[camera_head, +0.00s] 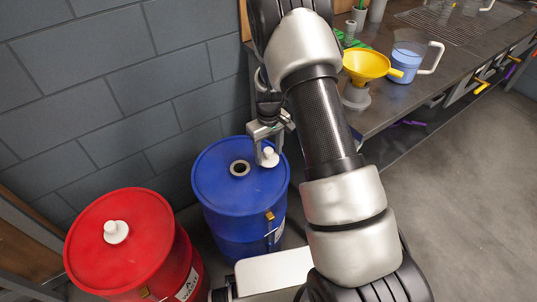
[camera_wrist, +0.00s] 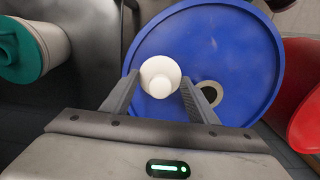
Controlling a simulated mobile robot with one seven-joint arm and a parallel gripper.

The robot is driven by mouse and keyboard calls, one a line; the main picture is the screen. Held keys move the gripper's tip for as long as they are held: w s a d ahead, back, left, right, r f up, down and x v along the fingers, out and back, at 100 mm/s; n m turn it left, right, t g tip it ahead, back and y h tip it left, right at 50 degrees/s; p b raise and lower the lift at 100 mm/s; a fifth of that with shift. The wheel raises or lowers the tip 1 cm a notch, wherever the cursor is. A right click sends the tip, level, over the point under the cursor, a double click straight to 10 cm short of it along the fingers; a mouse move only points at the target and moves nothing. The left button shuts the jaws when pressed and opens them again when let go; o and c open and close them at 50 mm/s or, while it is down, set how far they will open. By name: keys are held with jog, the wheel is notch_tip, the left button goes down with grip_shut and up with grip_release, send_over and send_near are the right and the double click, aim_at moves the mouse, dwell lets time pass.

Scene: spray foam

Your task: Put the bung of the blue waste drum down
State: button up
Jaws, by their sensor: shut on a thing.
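The blue waste drum (camera_head: 225,205) stands on the floor by the wall, and its blue lid (camera_wrist: 225,45) fills much of the wrist view. The drum's round opening (camera_head: 239,168) is uncovered and also shows in the wrist view (camera_wrist: 210,93). My gripper (camera_head: 266,150) is shut on the white bung (camera_head: 270,158), which sits between both fingers in the wrist view (camera_wrist: 160,75). The bung is over the right part of the lid in the head view, beside the opening. I cannot tell whether its underside touches the lid.
A red drum (camera_head: 120,240) with its own white bung (camera_head: 116,231) stands to the left. A bench (camera_head: 385,115) at the right carries a yellow funnel (camera_head: 366,65) and a jug with blue liquid (camera_head: 403,62). The block wall (camera_head: 110,90) is close behind the drums.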

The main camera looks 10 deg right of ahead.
jog(key=shift+f, duration=0.35)
jog(key=shift+f, duration=0.1)
jog(key=shift+f, duration=0.15)
jog(key=o, duration=1)
jog(key=shift+r, duration=0.2)
